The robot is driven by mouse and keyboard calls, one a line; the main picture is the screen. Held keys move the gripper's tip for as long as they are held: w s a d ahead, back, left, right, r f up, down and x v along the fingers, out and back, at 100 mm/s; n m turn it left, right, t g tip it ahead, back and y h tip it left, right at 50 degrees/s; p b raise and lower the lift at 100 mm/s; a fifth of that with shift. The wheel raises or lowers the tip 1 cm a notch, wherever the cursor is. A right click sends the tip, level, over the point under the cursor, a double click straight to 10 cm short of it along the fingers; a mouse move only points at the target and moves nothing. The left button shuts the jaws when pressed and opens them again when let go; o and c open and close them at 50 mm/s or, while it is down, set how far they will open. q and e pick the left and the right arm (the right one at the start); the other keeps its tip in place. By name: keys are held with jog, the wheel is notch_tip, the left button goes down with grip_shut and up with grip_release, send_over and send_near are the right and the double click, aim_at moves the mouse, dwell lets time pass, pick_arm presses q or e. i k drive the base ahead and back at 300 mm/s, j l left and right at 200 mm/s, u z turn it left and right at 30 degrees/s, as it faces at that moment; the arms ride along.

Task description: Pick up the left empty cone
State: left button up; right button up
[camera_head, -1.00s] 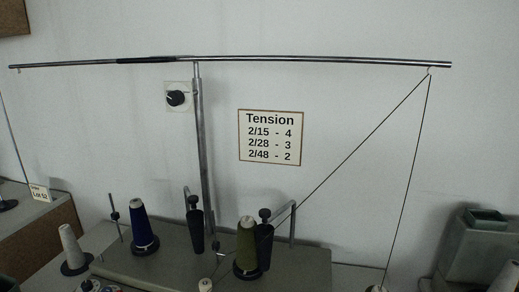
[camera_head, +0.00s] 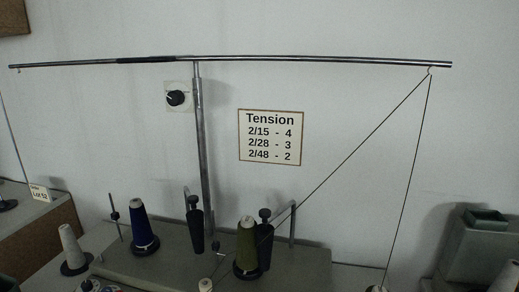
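A bare pale grey cone (camera_head: 72,247) stands upright on a dark round base at the lower left; it looks empty of thread. A cone wound with dark blue thread (camera_head: 143,228) stands to its right, and a cone with olive green thread (camera_head: 247,246) stands near the middle. Another pale cone (camera_head: 505,279) is partly cut off at the lower right corner. Neither of my grippers is in view.
A metal rail (camera_head: 290,58) on an upright post (camera_head: 203,150) crosses above the grey machine top (camera_head: 150,266). Dark thread (camera_head: 350,155) runs from the rail's right hook down to the machine. A grey-green box (camera_head: 480,245) stands at right. A tension sign (camera_head: 271,137) hangs on the wall.

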aim_at(144, 237)
jog(key=k+j+u, duration=0.2)
jog(key=j, duration=0.2)
jog(key=k+j+u, duration=0.15)
jog(key=j, duration=0.25)
jog(key=k+j+u, duration=0.2)
jog(key=j, duration=0.2)
jog(key=i+j, duration=0.1)
jog(key=i+j+z, duration=0.05)
